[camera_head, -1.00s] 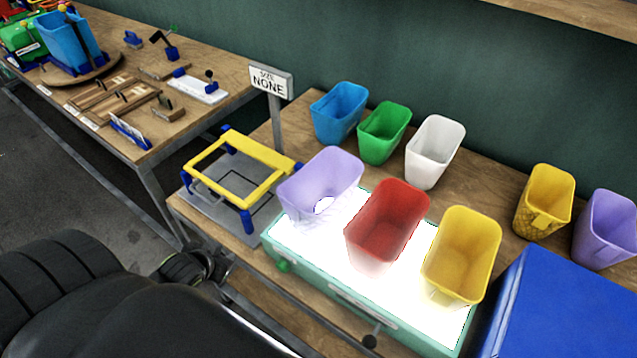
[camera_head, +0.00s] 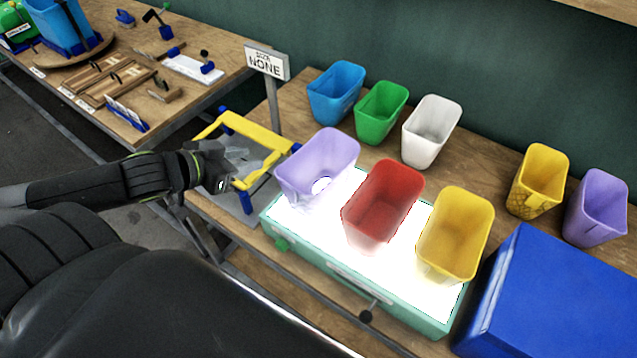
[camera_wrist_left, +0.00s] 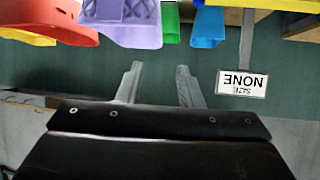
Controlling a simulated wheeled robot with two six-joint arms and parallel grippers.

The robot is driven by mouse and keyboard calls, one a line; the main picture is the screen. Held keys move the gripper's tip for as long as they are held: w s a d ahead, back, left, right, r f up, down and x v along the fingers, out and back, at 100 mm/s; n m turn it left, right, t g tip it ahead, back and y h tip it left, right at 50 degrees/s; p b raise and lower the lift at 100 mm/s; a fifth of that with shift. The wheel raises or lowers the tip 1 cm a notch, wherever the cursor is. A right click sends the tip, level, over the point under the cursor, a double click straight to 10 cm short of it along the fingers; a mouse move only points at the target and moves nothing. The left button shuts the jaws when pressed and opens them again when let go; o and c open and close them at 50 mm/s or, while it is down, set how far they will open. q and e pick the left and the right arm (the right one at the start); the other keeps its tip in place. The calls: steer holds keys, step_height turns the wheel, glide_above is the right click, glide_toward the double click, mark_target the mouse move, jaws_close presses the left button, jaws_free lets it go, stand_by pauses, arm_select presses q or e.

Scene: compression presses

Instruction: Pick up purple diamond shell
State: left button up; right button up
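A light purple shell (camera_head: 318,160), an open-topped bin, stands at the left end of the lit panel in the head view. A bright round spot shows inside it. In the left wrist view, which is upside down, a purple shell (camera_wrist_left: 140,34) shows at the top edge, with a diamond pattern on one face. A second purple shell (camera_head: 597,208) stands at the far right. My left gripper (camera_head: 240,162) is left of the first purple shell, over the yellow frame. Its fingers (camera_wrist_left: 158,75) are apart with nothing between them. My right gripper is not in view.
A red bin (camera_head: 383,205) and a yellow bin (camera_head: 456,235) share the lit panel (camera_head: 300,226). Blue, green and white bins stand behind. The yellow frame (camera_head: 262,135) and a sign (camera_head: 267,62) stand near my left gripper. A blue box (camera_head: 560,295) is at right.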

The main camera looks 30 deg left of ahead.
arm_select(q)
steer(key=b, duration=0.4)
glide_toward(299, 151)
steer(key=w, duration=0.1)
steer(key=shift+p+x, duration=0.65)
steer(key=shift+x, duration=3.3)
steer(key=shift+s+f, duration=0.1)
steer(key=shift+f, duration=0.1)
jaws_close()
